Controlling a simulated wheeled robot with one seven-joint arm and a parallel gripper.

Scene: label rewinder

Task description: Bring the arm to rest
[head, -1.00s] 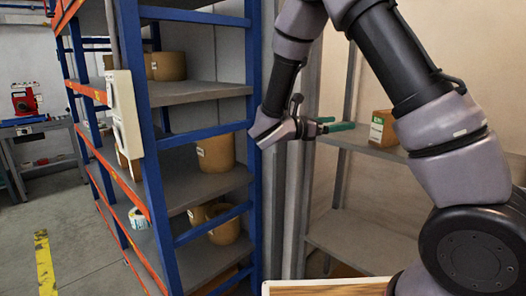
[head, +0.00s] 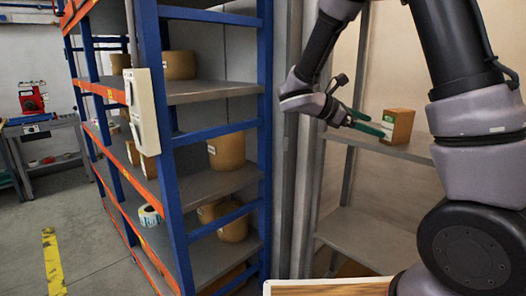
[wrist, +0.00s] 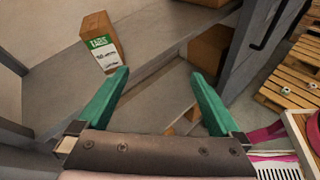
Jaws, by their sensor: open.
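My gripper (head: 368,122) is at the end of my raised, bent arm, in front of the grey shelf at the right in the head view. In the wrist view its two green fingers (wrist: 160,102) are spread apart with nothing between them. A small brown box (head: 397,126) with a green and white label stands on that shelf, close to the fingertips in the head view. The box also shows in the wrist view (wrist: 101,42), beyond the left finger and apart from it.
A blue and orange rack (head: 172,200) with brown rolls (head: 226,152) stands at left centre. A grey shelf (head: 365,140) is at the right. A red machine (head: 31,98) sits on a far bench. Wooden pallets (wrist: 290,75) show in the wrist view. The floor at left is clear.

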